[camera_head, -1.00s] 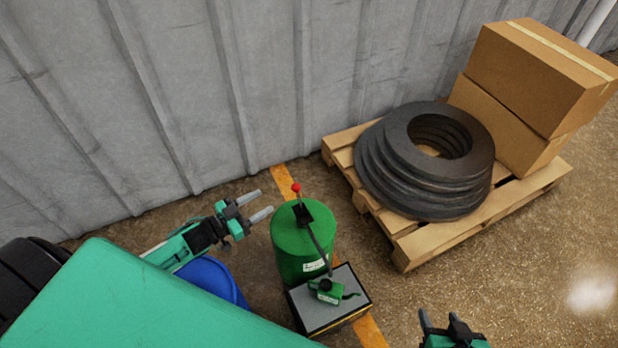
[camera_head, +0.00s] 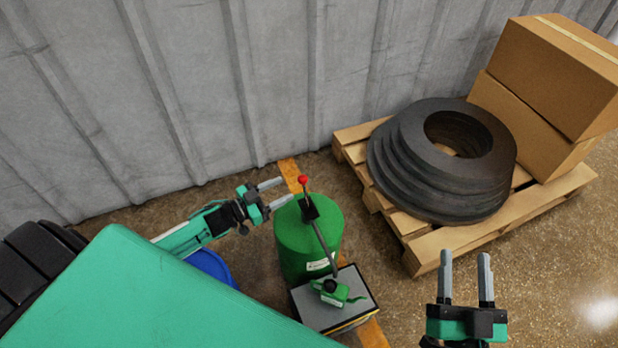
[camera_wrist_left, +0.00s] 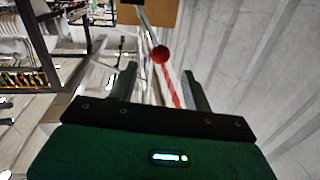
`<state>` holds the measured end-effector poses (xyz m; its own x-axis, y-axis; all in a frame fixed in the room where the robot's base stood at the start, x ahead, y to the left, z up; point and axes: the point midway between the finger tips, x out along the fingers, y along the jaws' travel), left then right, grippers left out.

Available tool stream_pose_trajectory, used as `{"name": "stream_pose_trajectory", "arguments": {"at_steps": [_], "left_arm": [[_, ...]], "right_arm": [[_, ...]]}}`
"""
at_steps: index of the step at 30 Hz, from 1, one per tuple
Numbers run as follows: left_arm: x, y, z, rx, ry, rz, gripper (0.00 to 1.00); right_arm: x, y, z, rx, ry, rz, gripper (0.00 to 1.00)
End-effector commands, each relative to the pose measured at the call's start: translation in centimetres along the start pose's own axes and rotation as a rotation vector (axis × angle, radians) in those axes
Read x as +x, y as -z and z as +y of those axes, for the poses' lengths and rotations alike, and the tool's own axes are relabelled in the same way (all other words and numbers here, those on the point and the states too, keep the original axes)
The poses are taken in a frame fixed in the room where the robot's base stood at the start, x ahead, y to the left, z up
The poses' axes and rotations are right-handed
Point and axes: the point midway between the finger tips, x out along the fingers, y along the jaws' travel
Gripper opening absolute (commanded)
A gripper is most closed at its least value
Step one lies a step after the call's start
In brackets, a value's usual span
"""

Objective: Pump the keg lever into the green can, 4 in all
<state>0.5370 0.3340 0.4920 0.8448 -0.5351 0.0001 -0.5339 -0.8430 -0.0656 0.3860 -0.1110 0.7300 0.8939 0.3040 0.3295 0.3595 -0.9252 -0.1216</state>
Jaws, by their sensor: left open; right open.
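The green keg (camera_head: 306,244) stands on the floor near the wall, with a pump lever on top that ends in a red knob (camera_head: 303,180). My left gripper (camera_head: 276,193) is open, just left of the red knob, with nothing held. In the left wrist view the red knob (camera_wrist_left: 161,54) shows ahead, between and beyond the open fingertips (camera_wrist_left: 160,72). My right gripper (camera_head: 465,264) is open and empty at lower right, away from the keg.
A blue drum (camera_head: 213,268) stands left of the keg, partly hidden by my arm. A wooden pallet (camera_head: 431,248) with dark stacked rings (camera_head: 440,175) and cardboard boxes (camera_head: 550,75) is at right. The corrugated wall (camera_head: 190,90) rises close behind. Floor at lower right is clear.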

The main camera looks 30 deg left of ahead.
Motion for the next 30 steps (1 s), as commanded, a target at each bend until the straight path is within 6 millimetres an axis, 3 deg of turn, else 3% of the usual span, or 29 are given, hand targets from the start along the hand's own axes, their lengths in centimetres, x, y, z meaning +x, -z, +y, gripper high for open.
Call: {"name": "stream_pose_trajectory", "arguments": {"at_steps": [9, 15, 21, 30], "left_arm": [[6.1, -0.1, -0.1, 0.001, 0.001, 0.003, 0.49], [8.8, -0.1, 0.0, 0.000, 0.001, 0.002, 0.49], [10.1, -0.1, 0.0, 0.000, 0.001, 0.000, 0.49], [10.2, 0.0, 0.0, 0.000, 0.001, 0.000, 0.49]], "right_arm": [[0.7, 4.8, 0.7, -0.039, 0.004, 0.275, 0.50], [0.5, 7.3, 0.9, -0.058, 0.009, 0.415, 0.50], [0.3, 8.6, 1.0, -0.067, 0.012, 0.482, 0.50], [0.3, 8.7, 1.0, -0.069, 0.012, 0.490, 0.50]]}}
